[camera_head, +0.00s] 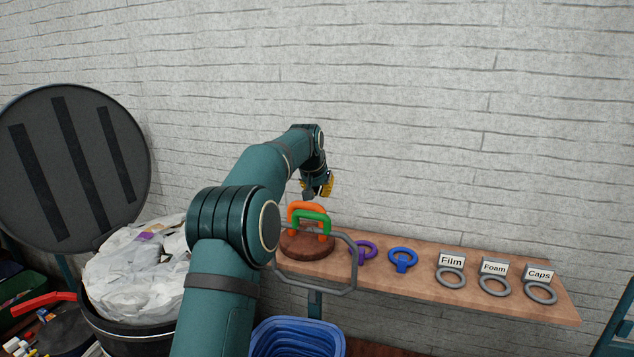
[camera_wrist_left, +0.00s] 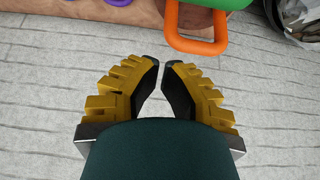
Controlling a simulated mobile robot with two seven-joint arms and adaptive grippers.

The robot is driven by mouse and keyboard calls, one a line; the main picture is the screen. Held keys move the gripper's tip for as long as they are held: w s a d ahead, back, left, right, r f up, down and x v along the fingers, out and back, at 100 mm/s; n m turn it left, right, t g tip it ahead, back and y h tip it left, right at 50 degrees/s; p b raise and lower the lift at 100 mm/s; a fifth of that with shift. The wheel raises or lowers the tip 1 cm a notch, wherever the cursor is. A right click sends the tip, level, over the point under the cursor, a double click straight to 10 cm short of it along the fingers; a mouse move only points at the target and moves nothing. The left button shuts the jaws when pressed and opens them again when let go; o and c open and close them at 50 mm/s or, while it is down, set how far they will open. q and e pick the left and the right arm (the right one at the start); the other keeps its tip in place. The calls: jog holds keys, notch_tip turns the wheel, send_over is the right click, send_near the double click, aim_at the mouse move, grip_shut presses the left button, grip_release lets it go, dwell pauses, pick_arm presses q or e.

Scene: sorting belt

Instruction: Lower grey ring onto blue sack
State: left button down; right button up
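A large grey ring (camera_head: 357,268), a rounded square frame, stands upright at the shelf's front edge. The blue sack (camera_head: 298,338) lies below it, cut by the bottom edge of the head view; its folds form an open top. My left gripper (camera_head: 318,190) is above and behind the ring, near the wall. In the left wrist view my left gripper (camera_wrist_left: 162,64) has its yellow fingers' tips almost together with nothing between them. It is apart from the ring and the sack. My right gripper is not in view.
Purple and blue rings and small grey rings labelled Film, Foam and Caps lie to the right. A full white sack (camera_head: 130,285) stands at left.

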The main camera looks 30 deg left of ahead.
pick_arm(q)
jog(key=shift+s+d+f+b, duration=0.1)
jog(key=shift+s+f+b, duration=0.35)
jog(key=shift+f, duration=0.5)
jog(key=shift+s+d+f+b, duration=0.1)
jog(key=shift+s+f+b, duration=0.1)
jog(key=shift+s+f, duration=0.55)
jog(key=shift+w+f, duration=0.15)
